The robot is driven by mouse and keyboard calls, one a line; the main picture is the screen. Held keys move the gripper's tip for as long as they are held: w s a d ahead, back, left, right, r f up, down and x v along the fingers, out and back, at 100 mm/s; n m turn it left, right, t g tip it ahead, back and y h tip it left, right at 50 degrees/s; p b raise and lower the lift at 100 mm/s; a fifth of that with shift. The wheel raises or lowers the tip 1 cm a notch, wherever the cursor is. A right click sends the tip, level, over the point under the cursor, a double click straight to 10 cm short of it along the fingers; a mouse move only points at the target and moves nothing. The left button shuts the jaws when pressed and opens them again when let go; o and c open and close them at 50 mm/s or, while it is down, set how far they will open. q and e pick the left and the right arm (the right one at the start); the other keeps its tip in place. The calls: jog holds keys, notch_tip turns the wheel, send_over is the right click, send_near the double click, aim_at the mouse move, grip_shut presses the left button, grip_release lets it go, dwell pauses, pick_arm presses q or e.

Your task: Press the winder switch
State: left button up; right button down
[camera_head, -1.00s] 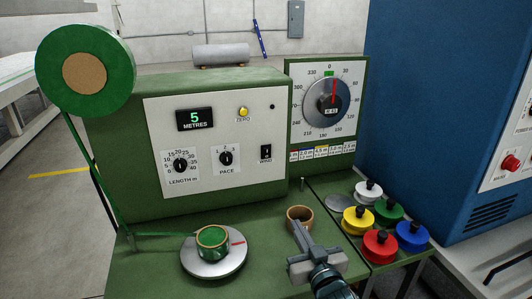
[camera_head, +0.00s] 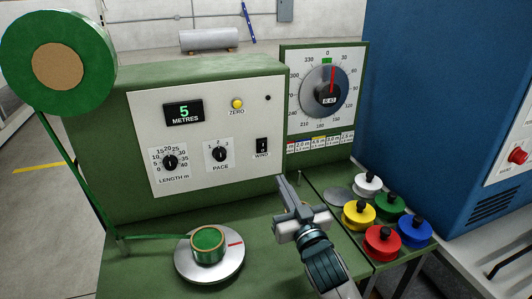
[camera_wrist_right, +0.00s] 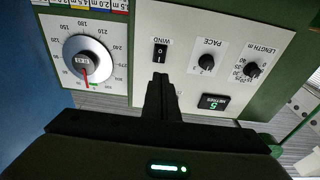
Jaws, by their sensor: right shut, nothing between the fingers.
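The black winder switch, labelled WIND (camera_head: 262,146), is on the white panel (camera_head: 205,185) of the green machine, right of the PACE knob (camera_head: 219,153). It also shows in the right wrist view (camera_wrist_right: 160,53), just past my fingertips. My right gripper (camera_head: 281,181) is shut and empty, below and slightly right of the switch in the head view. In the right wrist view its fingers (camera_wrist_right: 160,78) point at the switch; I cannot tell whether they touch the panel. The display (camera_head: 184,113) reads 5 METRES. My left gripper is not in view.
A green roll rests on the turntable (camera_head: 210,270) at the front, fed by green ribbon from the large reel (camera_head: 105,55). Several coloured knobbed spools, including a red one (camera_head: 382,243), stand at right. The dial (camera_head: 326,90) and blue cabinet (camera_head: 440,90) are beyond.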

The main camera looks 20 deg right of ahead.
jog(key=p, duration=0.4)
send_near(262, 145)
jog(key=w, duration=0.2)
jog(key=w+r, duration=0.1)
jog(key=w, duration=0.1)
jog(key=shift+w, duration=0.25)
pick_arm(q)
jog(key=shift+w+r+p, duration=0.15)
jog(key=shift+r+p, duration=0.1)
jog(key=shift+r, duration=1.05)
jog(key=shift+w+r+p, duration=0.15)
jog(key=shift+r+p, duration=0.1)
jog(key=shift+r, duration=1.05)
pick_arm(e)
jog(key=shift+w, duration=1)
